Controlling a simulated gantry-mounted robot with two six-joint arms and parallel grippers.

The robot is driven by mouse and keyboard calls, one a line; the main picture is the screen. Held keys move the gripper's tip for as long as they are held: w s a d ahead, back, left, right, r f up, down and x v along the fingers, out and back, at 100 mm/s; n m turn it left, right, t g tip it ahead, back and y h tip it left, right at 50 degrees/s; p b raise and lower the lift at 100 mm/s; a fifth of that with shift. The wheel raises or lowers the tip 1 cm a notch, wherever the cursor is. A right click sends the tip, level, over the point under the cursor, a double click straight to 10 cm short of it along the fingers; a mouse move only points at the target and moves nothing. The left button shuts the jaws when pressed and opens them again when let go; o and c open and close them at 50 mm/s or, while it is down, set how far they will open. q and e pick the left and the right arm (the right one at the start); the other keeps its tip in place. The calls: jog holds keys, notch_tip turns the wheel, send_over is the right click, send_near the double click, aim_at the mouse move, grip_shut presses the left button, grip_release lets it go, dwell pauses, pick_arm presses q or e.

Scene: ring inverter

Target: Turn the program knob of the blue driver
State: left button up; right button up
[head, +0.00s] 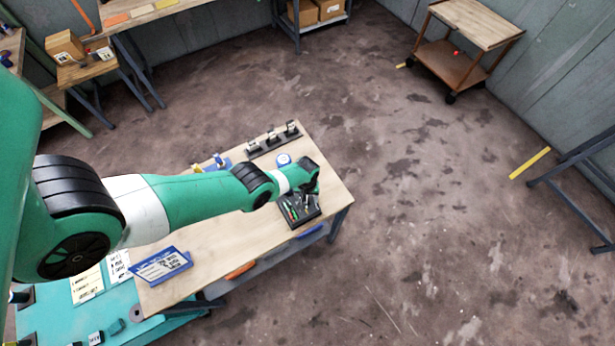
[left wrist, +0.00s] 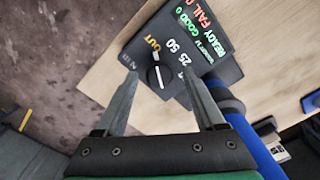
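My left gripper (left wrist: 160,76) is open in the left wrist view. Its two fingers are on either side of a round black knob (left wrist: 158,77) with a white pointer line. Contact between fingers and knob cannot be told. The knob sits on a dark panel (left wrist: 218,70) marked "OUT", "25", "50", "READY", "FAIL" and "GOOD". A blue rounded body (left wrist: 262,160) lies beside the panel, partly hidden by the gripper; I cannot tell if they are joined. In the head view my left gripper (head: 307,190) is small and dark, above a black unit (head: 301,209) on the wooden bench. My right gripper is not in view.
The wooden bench (head: 205,265) holds a black rack (head: 272,141) at the back, a round blue-and-white item (head: 283,160) and a blue-and-white sign (head: 160,265). A teal cart (head: 35,318) stands at lower left. The floor right of the bench is clear.

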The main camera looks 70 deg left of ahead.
pick_arm(q)
grip_shut()
jog(key=shift+m, duration=0.3)
jog(key=m, duration=0.3)
jog(key=shift+m, duration=2.1)
jog(key=shift+o, duration=0.2)
grip_release()
jog(key=shift+r, duration=0.1)
